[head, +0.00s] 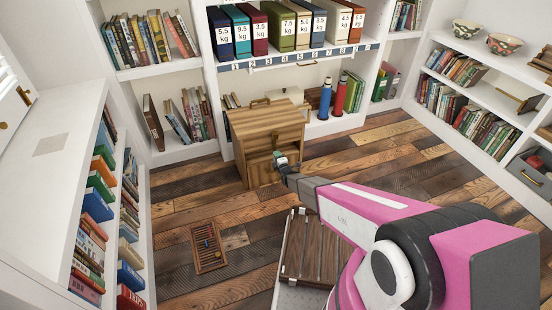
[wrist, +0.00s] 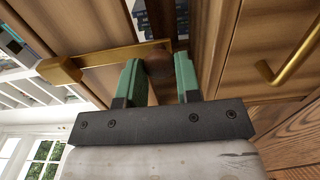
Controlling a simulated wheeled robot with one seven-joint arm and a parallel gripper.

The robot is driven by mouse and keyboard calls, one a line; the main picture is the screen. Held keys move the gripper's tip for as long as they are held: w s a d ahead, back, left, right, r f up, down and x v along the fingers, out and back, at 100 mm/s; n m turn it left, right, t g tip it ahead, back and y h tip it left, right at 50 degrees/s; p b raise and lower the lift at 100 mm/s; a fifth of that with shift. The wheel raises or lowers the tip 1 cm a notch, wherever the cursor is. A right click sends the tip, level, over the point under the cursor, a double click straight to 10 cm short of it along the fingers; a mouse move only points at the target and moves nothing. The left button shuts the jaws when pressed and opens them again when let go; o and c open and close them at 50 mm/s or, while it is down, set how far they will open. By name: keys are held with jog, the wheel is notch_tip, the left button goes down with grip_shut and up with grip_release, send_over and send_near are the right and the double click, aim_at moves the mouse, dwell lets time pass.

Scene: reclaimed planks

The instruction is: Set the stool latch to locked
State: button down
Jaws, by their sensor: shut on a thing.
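The wooden stool (head: 262,122), a box-like cabinet with a flat top, stands on the plank floor in front of the shelves. My gripper (head: 279,158) is at its front in the head view. In the wrist view, my gripper (wrist: 159,78) has its two green fingers on either side of a dark brown round knob (wrist: 158,66), shut on it. A brass latch bar (wrist: 115,57) with a thicker block at its left end runs behind the fingers by the knob. The fingers hide part of the bar. I cannot tell whether the latch is locked.
A brass handle (wrist: 292,66) is on the panel at right in the wrist view. A slatted wooden tray (head: 208,248) lies on the floor at left. Red and blue bottles (head: 339,98) stand behind the stool. Bookshelves line the walls. The floor right of the stool is clear.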

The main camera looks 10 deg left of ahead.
dwell(0.4)
jog(key=c, duration=0.8)
grip_release()
jog(key=shift+c, duration=0.2)
jog(key=shift+d, duration=0.1)
